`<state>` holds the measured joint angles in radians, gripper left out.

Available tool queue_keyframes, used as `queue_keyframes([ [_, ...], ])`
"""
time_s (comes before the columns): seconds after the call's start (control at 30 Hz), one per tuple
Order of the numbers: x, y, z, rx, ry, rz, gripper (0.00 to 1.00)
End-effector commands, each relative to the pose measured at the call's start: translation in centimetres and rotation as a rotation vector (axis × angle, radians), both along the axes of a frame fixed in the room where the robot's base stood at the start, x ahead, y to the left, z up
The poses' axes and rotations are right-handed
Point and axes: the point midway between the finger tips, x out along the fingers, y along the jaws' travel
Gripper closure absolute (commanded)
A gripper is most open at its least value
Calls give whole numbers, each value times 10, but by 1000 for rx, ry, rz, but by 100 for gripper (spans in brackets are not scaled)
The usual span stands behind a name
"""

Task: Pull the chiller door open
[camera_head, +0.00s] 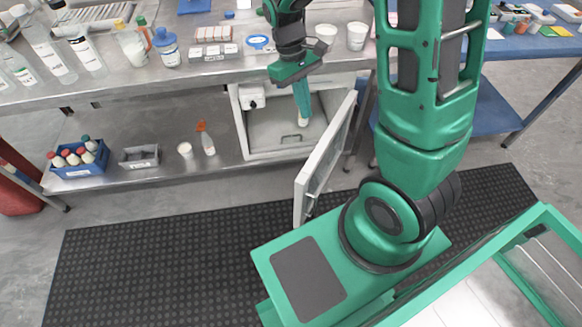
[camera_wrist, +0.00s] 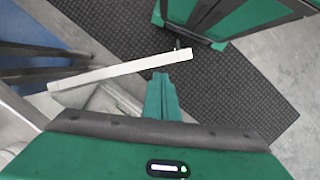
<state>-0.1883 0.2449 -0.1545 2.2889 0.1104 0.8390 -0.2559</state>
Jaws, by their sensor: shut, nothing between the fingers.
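The chiller (camera_head: 242,125) is a pale box on the lower shelf under the workbench. Its door (camera_head: 322,158) stands wide open, swung out toward me with its hinge side at the right of the box. In the wrist view the door (camera_wrist: 120,70) shows as a long pale bar seen edge-on. My gripper (camera_head: 303,117) points down in front of the chiller opening, on the inner side of the door. In the wrist view its fingers (camera_wrist: 162,83) are together and empty, close to the door; whether they touch it I cannot tell.
The workbench top (camera_head: 105,82) above carries several bottles, cups and racks. A black mat (camera_head: 150,250) covers the clear floor.

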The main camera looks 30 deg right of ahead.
Motion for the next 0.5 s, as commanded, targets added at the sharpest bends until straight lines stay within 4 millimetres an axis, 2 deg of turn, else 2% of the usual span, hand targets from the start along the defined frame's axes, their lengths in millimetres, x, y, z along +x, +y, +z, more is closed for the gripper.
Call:
queue_keyframes([
  [0.03, 7, 13, -17, -1, 26, 53, 100],
  [0.1, 16, 30, -38, 1, 50, 120, 100],
  [0.3, 28, 70, -91, 6, 108, 277, 100],
  [0.5, 31, 89, -118, 11, 135, 351, 100],
])
